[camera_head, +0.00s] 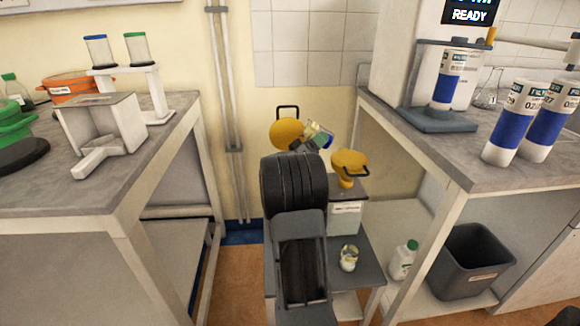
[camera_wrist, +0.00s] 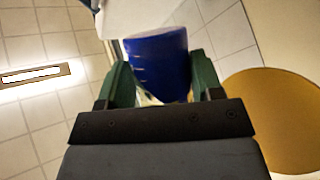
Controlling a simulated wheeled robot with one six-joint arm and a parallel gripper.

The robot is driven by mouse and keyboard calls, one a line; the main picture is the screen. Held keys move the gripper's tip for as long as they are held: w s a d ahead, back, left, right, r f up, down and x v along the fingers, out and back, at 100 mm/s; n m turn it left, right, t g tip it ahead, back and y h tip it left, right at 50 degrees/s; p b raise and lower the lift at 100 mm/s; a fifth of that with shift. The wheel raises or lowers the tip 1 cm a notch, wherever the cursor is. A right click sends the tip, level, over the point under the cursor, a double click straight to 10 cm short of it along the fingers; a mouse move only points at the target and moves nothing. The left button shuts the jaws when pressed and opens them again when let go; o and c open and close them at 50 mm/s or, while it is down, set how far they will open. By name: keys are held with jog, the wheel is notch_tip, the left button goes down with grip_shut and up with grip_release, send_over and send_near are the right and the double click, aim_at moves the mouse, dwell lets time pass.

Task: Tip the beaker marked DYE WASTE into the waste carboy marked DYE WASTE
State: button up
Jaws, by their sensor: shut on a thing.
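My gripper (camera_wrist: 160,85) is shut on a small beaker (camera_wrist: 155,60) with a broad blue band, between its green fingers. In the head view the beaker (camera_head: 322,138) looks tilted, raised beyond my dark arm and between two yellow funnels. The right funnel (camera_head: 349,162) stands on a pale carboy (camera_head: 346,218) with a white label. The left funnel (camera_head: 285,133) is partly behind my arm, and whatever is under it is hidden. A yellow round surface (camera_wrist: 275,120), probably a funnel, is close on the right in the wrist view. The carboy and beaker writing is unreadable.
A second small beaker (camera_head: 348,258) stands on the low grey stand (camera_head: 366,262) before the carboy. Benches flank it, the left one (camera_head: 60,195) with a balance-like white device and the right one (camera_head: 470,170) with blue-banded bottles. A grey bin (camera_head: 470,262) stands below right.

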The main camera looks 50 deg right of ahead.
aim_at(317, 129)
jog(key=shift+r+n+t+h, duration=0.5)
jog(key=shift+n+t+h, duration=0.25)
jog(key=shift+n, duration=0.45)
jog(key=shift+w+a+r+n+t+h, duration=0.25)
jog(key=shift+w+n+t+h, duration=0.15)
jog(key=shift+n, duration=0.2)
jog(key=shift+s, duration=0.1)
jog(key=shift+a+r+n+t, duration=0.1)
jog(key=shift+r+n+t, duration=0.15)
jog(key=shift+n+t, duration=0.35)
jog(key=shift+s+d+r+n+t+h, duration=0.15)
jog(key=shift+n+t+h, duration=0.1)
jog(key=shift+n+t, duration=0.25)
jog(key=shift+s+d+r+n+t+h, duration=0.15)
jog(key=shift+n+t+h, duration=0.1)
jog(key=shift+n, duration=0.45)
jog(key=shift+a+r+n+t+b, duration=0.1)
jog(key=shift+r+n+t+b, duration=0.15)
jog(key=shift+n+t, duration=0.7)
jog(key=shift+r+n+t+b, duration=0.2)
jog(key=shift+n+t+b, duration=0.05)
jog(key=shift+n+t, duration=0.65)
jog(key=shift+t, duration=0.35)
